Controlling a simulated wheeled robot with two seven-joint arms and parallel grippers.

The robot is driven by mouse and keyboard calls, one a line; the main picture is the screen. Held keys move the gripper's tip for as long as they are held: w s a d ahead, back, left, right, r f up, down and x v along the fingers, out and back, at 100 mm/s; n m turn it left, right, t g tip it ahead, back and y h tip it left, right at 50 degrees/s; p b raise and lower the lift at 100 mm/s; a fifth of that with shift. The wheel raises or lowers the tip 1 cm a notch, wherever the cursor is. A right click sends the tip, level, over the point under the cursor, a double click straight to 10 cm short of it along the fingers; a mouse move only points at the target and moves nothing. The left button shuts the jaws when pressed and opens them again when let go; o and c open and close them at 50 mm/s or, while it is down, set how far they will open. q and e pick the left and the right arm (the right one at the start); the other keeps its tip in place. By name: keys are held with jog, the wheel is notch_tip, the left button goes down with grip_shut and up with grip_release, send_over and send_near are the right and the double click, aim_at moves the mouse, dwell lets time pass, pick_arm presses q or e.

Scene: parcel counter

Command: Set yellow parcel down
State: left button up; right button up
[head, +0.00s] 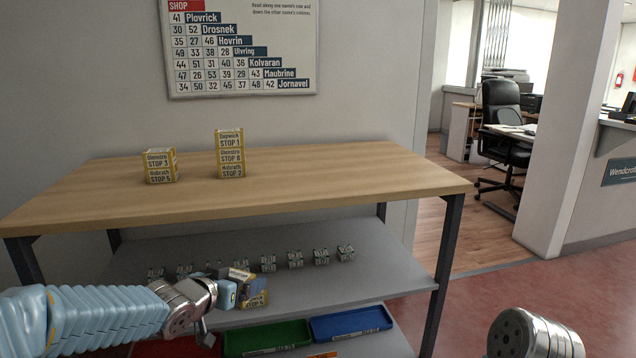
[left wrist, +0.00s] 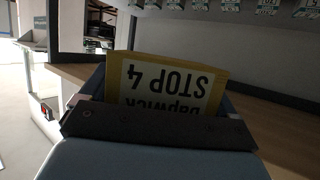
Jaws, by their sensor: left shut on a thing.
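My left gripper (head: 238,290) is shut on a yellow parcel (head: 256,299), in front of the table's lower shelf and below the tabletop. In the left wrist view the parcel (left wrist: 165,88) shows a white label that reads "Dapwick STOP 4" upside down, and the gripper's dark jaw covers its near part. On the wooden tabletop (head: 330,182) stand two stacks of yellow parcels. The left stack (head: 160,166) has STOP 3 on STOP 5. The right stack (head: 230,155) is three high, with STOP 1 on top and STOP 2 at the bottom. My right gripper is out of view.
Several small grey labelled blocks (head: 295,260) stand in a row on the grey lower shelf (head: 385,270). A green tray (head: 266,338), a blue tray (head: 350,322) and a red tray lie below. The tabletop's right half is clear. A name chart (head: 240,48) hangs behind.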

pick_arm(q)
jog(key=s+a+f, duration=0.3)
jog(key=s+f, duration=0.6)
jog(key=f, duration=0.2)
jog(key=shift+s+f+n+y, duration=0.3)
jog(key=shift+s+n+y, duration=0.05)
jog(key=shift+n+y, duration=0.05)
jog(key=shift+a, duration=0.15)
